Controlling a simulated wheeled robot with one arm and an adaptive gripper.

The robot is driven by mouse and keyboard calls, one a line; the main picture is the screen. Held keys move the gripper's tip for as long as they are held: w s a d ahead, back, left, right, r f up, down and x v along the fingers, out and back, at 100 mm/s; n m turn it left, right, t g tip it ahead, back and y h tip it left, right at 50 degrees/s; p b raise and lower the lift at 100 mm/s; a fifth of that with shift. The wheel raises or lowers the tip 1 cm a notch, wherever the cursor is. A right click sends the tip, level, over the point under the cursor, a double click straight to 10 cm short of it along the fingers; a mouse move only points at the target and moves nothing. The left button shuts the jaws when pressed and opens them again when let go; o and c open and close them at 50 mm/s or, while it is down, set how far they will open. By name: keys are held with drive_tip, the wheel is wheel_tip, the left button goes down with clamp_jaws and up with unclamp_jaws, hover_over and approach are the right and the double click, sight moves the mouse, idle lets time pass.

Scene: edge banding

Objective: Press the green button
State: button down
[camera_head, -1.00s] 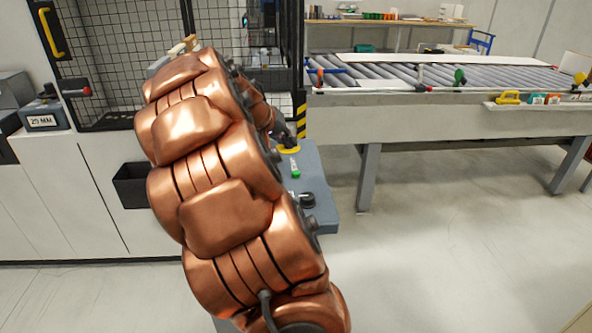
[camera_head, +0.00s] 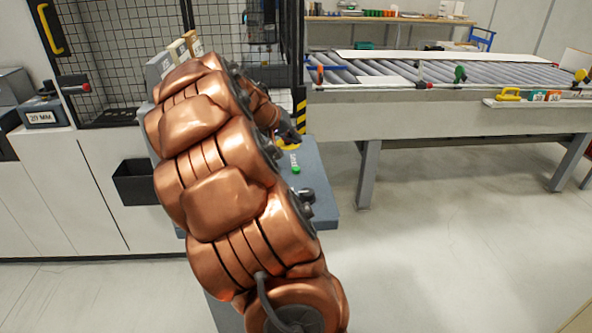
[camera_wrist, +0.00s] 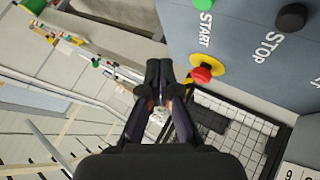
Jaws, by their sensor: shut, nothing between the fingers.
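The green button (camera_head: 296,169) sits on a blue-grey control panel (camera_head: 318,178), just below a START label. In the wrist view the green button (camera_wrist: 204,4) is cut by the top edge, above the word START on the panel (camera_wrist: 245,55). My gripper (camera_wrist: 160,66) is shut and empty, its dark fingertips together. In that view the tips are left of a red button on a yellow base (camera_wrist: 203,73) and below left of the green button, apart from it in the picture. In the head view my copper arm hides part of the panel.
A black button (camera_wrist: 291,17) marked STOP is right of the green one. A mesh-fenced machine (camera_head: 110,60) stands behind left of the panel. A roller conveyor (camera_head: 430,72) is at the back right. The floor (camera_head: 440,240) at the right is clear.

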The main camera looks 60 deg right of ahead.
drive_tip(key=b, duration=0.2)
hover_over(294, 169)
wheel_tip(294, 169, down, 6)
drive_tip(key=shift+r, duration=0.2)
drive_tip(key=shift+f+b, duration=0.5)
drive_tip(key=shift+f, duration=0.2)
idle(0.7)
drive_tip(key=shift+f+b, duration=0.25)
drive_tip(key=shift+b, duration=0.35)
